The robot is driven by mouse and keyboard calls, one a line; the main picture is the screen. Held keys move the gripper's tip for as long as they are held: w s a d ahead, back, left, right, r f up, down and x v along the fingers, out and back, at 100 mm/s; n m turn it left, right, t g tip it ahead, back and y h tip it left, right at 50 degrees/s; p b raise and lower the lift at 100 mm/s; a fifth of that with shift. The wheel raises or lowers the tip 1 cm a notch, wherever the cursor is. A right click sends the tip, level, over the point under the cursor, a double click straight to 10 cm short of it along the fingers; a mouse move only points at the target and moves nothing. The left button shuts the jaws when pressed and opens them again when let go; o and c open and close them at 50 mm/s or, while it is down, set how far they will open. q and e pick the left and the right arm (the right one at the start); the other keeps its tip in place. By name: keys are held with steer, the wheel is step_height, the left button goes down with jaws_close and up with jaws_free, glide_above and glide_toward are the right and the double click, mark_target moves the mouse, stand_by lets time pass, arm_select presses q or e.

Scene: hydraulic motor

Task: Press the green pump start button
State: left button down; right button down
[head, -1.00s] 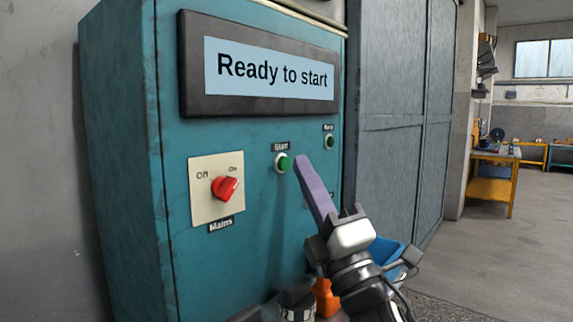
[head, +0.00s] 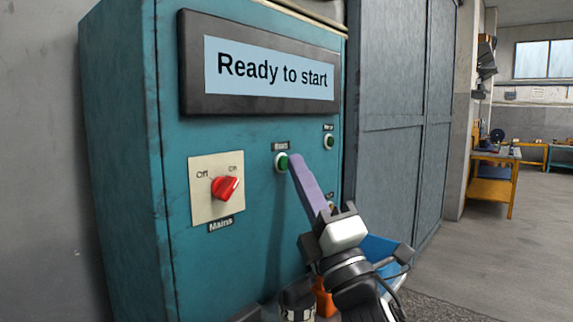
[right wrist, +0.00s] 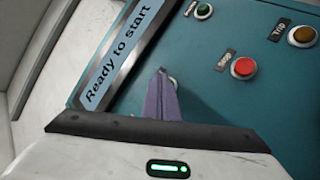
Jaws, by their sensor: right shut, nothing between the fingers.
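The green start button (head: 282,162) sits in a pale ring on the teal cabinet front, under a small label. My right gripper (head: 294,160) is shut and empty, its purple fingers together and pointing at the panel. In the head view the fingertips are just right of the button; I cannot tell whether they touch it. In the right wrist view the shut fingertips (right wrist: 160,80) cover most of a round button ring (right wrist: 174,83). The display (head: 270,70) reads "Ready to start". My left gripper is not in view.
The red mains switch (head: 225,187) points towards On. Another green button (head: 329,142) is at the upper right. The right wrist view shows a red button (right wrist: 243,67) and an amber one (right wrist: 302,36) labelled Trip. A blue bin (head: 380,248) is below right.

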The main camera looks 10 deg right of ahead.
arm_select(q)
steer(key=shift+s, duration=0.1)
arm_select(e)
steer(key=shift+w+a, duration=0.1)
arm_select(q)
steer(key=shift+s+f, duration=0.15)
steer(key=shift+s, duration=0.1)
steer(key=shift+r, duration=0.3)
arm_select(e)
steer(key=shift+s+d, duration=0.45)
steer(key=shift+s, duration=0.15)
arm_select(q)
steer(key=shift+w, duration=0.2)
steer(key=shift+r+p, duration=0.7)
steer(key=shift+p, duration=0.2)
arm_select(e)
steer(key=s+d, duration=0.1)
steer(key=s, duration=0.1)
steer(key=s+d, duration=0.2)
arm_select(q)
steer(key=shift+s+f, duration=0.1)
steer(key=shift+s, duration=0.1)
